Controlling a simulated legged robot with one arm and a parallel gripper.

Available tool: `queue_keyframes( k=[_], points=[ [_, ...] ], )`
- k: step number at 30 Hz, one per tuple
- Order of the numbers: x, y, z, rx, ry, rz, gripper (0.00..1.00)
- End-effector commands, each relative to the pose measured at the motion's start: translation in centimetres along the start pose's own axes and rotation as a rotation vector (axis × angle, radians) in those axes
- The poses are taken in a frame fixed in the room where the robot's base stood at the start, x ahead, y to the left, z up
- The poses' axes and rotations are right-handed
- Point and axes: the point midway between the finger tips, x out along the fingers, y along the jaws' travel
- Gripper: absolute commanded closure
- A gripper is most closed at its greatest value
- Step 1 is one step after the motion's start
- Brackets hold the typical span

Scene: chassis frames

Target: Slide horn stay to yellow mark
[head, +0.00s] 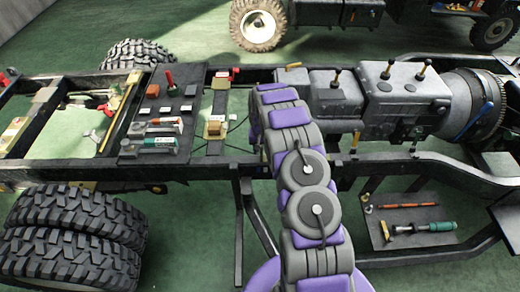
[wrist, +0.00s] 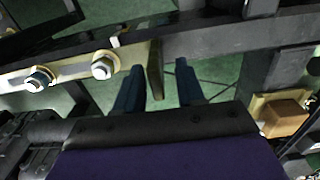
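In the wrist view my gripper (wrist: 160,65) is open, its two blue fingers apart and pointing at the dark frame rail. A thin upright tan-brown tab (wrist: 155,70) stands between the fingers, with gaps visible on both sides. It may be part of the horn stay, but I cannot tell for sure. Left of it a pale metal strip with two bolts (wrist: 70,70) lies along the rail. In the head view my gripper is hidden behind my arm. I cannot make out a clear yellow mark near the fingers.
A tan block (wrist: 283,115) sits right of my gripper. In the head view a dark tool board (head: 158,110) lies on the chassis left of my arm, and the grey gearbox (head: 400,95) is to the right. A lower tray (head: 408,222) holds hand tools.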

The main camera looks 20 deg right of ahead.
Motion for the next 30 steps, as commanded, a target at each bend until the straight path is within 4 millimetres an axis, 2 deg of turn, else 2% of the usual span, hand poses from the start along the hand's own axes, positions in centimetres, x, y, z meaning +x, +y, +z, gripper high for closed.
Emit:
queue_keyframes(
  k=[8,21,25,30],
  points=[
    [-3.9,-0.1,0.0,0.000,0.002,0.001,0.62],
    [-13.7,-0.3,-0.1,-0.001,0.006,0.001,0.62],
    [-15.7,-0.4,0.0,-0.002,0.000,0.002,0.62],
    [-16.8,-0.4,0.0,-0.001,0.000,0.002,0.62]
  ],
)
